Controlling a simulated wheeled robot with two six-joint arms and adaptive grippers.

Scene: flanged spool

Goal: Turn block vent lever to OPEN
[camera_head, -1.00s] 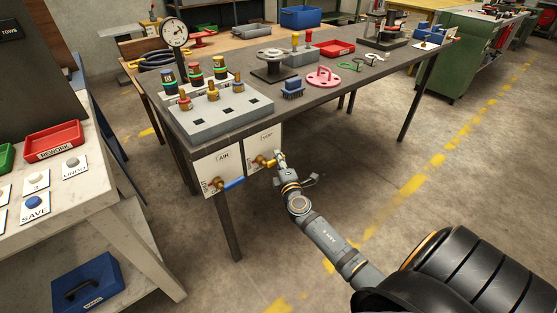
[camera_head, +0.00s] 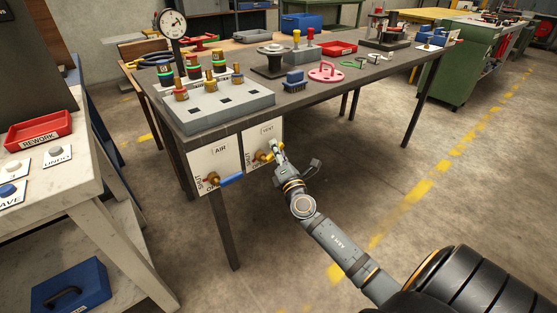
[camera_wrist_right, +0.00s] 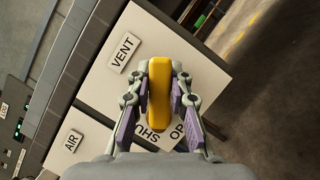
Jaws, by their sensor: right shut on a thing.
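The VENT panel (camera_head: 250,143) hangs at the front edge of the dark table, right of the AIR panel. Its brass valve (camera_head: 261,156) carries a yellow lever (camera_wrist_right: 158,95). My right gripper (camera_head: 277,147) comes from the lower right and covers much of this lever in the head view. In the right wrist view the fingers (camera_wrist_right: 160,92) are shut on the yellow lever, one on each side. The VENT label shows clearly there; the SHUT and OPEN lettering is partly hidden by the lever and fingers. My left gripper is not in view.
The AIR panel's blue lever (camera_head: 231,180) sits just left, pointing right. A grey block (camera_head: 222,110) with several fittings and a gauge (camera_head: 172,23) stand on the table above. The floor to the right of my arm is clear.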

